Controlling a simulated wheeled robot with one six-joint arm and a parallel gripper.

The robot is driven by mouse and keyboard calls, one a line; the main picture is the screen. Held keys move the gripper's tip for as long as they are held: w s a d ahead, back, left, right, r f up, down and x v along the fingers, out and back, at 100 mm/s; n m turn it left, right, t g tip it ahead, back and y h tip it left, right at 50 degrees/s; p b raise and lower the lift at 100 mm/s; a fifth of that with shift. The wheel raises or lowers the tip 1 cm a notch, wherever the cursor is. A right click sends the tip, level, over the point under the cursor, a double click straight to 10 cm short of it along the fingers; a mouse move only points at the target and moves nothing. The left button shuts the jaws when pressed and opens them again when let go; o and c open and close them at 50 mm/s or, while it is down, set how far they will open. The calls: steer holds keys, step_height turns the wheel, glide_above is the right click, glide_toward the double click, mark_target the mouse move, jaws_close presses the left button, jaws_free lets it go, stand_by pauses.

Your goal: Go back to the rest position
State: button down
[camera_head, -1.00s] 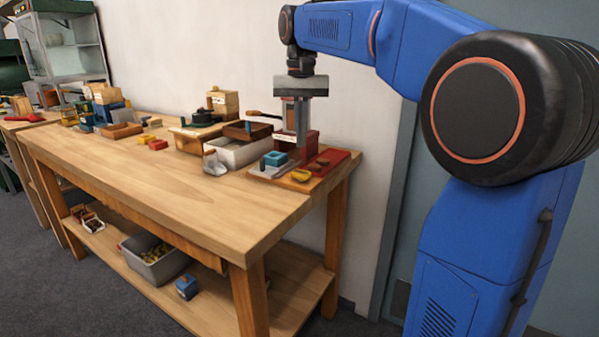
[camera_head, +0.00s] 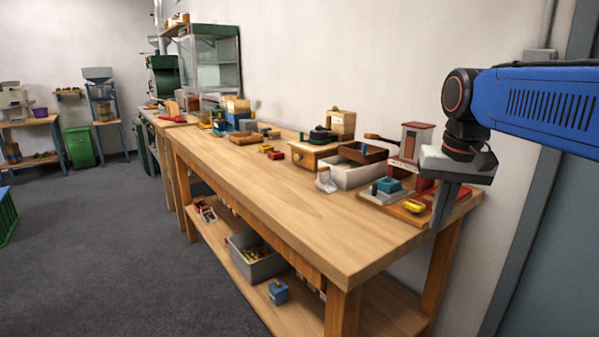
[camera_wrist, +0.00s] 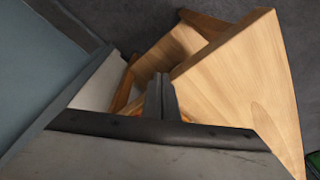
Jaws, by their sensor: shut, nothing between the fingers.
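My blue arm reaches in from the right in the head view. My gripper (camera_head: 441,207) points down near the right end of the wooden workbench (camera_head: 300,215). Its grey fingers are together with nothing between them. In the wrist view my gripper (camera_wrist: 162,88) also shows shut, with the bench (camera_wrist: 235,75) beyond and below the fingers. Whether the fingers touch the bench cannot be told, but they appear apart from it.
Near the gripper are a wooden board with a yellow piece (camera_head: 413,206), a teal block (camera_head: 388,185) and a white tray (camera_head: 352,173). A grey bin (camera_head: 257,262) sits on the lower shelf. A green bin (camera_head: 81,147) stands far left. The dark floor (camera_head: 130,240) at left is clear.

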steer(key=s+f+n+t, duration=0.2)
steer(key=s+f, duration=1.4)
steer(key=f, duration=0.2)
steer(key=shift+s+n+t, duration=0.35)
steer(key=shift+n+t, duration=0.05)
steer(key=shift+a, duration=0.1)
